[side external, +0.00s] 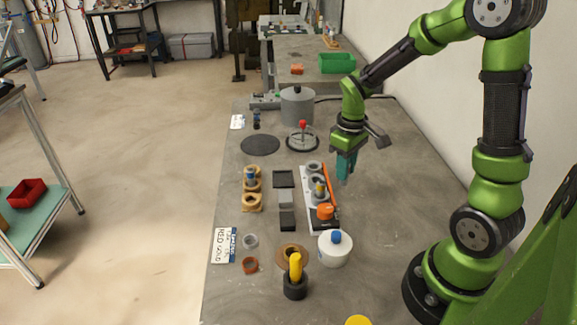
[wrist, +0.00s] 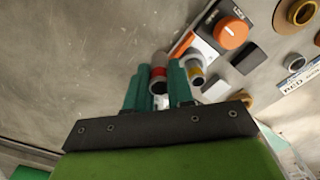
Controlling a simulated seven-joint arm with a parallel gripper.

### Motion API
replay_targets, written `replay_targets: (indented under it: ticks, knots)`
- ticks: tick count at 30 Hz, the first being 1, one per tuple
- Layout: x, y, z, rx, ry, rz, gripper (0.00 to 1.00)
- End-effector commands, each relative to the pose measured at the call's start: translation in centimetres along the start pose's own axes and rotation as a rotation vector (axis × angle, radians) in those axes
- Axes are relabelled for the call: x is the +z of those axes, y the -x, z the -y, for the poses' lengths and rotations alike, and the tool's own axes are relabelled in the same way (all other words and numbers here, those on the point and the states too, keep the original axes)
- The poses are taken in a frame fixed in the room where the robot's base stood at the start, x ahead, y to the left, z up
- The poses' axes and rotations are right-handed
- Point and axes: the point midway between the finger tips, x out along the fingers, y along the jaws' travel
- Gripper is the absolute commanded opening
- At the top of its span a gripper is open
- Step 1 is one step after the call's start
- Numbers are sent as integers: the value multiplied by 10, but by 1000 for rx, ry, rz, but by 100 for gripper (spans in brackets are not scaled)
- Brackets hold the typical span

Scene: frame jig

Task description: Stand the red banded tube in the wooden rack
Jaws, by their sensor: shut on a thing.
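The red banded tube (wrist: 159,76), grey with a dark open end, sits between the teal fingers of my gripper (wrist: 158,92) in the wrist view. My gripper is shut on it. In the side view my gripper (side external: 345,166) hangs above the table, right of the strip with the orange knob; the tube cannot be made out there. The wooden rack (side external: 251,203) stands left of the dark blocks, well to the left of my gripper. A blue-topped piece (side external: 250,176) stands at its far part. In the wrist view the rack is mostly hidden behind my gripper.
A yellow-banded tube (wrist: 195,72) stands close beside the held tube. An orange knob (side external: 325,212) sits on the strip's near end. Grey and black blocks (side external: 287,220) lie between strip and rack. A white jar (side external: 335,248) stands nearer. Table right of the strip is clear.

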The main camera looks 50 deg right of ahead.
Motion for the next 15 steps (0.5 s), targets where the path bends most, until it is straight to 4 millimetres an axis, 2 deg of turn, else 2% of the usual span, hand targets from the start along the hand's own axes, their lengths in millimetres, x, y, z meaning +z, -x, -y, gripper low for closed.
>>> replay_targets:
  ticks: [3,6,15]
  knots:
    - [18,2,6,1,0,-2,0]
    - [26,4,8,0,0,-2,0]
    - [31,21,10,1,0,-3,0]
